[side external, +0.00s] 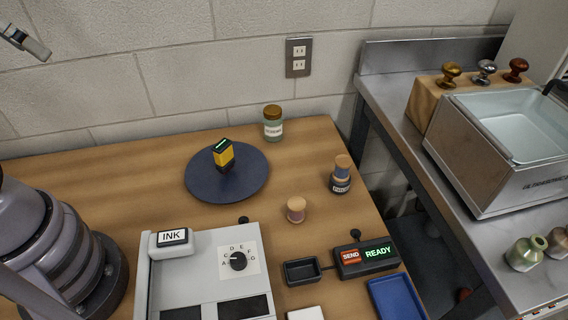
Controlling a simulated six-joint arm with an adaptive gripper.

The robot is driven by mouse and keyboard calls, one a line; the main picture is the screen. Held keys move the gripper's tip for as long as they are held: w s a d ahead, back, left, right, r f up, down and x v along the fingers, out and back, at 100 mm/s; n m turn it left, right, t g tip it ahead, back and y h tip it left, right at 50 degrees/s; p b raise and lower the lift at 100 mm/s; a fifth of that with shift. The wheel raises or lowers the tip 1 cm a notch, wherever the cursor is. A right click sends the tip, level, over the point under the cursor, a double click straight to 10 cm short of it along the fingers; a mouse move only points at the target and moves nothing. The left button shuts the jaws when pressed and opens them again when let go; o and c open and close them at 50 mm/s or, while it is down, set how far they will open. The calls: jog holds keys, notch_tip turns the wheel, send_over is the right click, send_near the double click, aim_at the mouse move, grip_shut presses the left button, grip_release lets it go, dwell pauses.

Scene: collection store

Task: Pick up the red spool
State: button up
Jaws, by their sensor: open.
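A small spool (296,209) with pale wooden ends and a dull pinkish-red winding stands upright on the wooden table, right of the middle. A second spool (342,166) with a purplish-brown winding sits on top of a dark labelled jar (340,185) behind it to the right. No bright red spool shows. Part of my gripper (26,42) shows at the top left edge, high above the table and far from both spools. It is open, with nothing seen in it; the rest of it is cut off.
A dark round plate (250,187) bears a yellow-black device (224,155); a lidded jar (273,129) stands behind. In front are a grey INK machine (190,265), a black tray (302,272), a SEND/READY box (366,258) and a blue tray (397,299). A steel bench with basin (490,165) stands right.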

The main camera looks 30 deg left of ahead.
jog(key=w+d+f+n+g+h, duration=0.85)
jog(key=w+d+f+h, duration=0.35)
jog(key=d, duration=0.3)
jog(key=w+d+f+n+t+h, duration=0.1)
jog(key=w+f+n+t, duration=0.1)
jog(key=f+n, duration=0.3)
jog(key=w+d+f+n+t+h, duration=0.1)
jog(key=w+f+n+t, duration=0.15)
jog(key=f, duration=0.35)
jog(key=n+t+y, duration=0.1)
jog(key=n+t, duration=0.2)
jog(key=n, duration=0.3)
send_near(295, 211)
jog(key=a, duration=0.2)
jog(key=a+f, duration=0.1)
jog(key=shift+w+a+f, duration=0.15)
jog(key=shift+a, duration=0.25)
jog(key=x, duration=0.7)
jog(key=shift+w+f, duration=0.15)
jog(key=shift+f, duration=0.05)
jog(key=shift+y, duration=0.3)
jog(key=shift+x, duration=3.2)
jog(key=shift+d+r, duration=0.1)
jog(key=shift+r, duration=0.05)
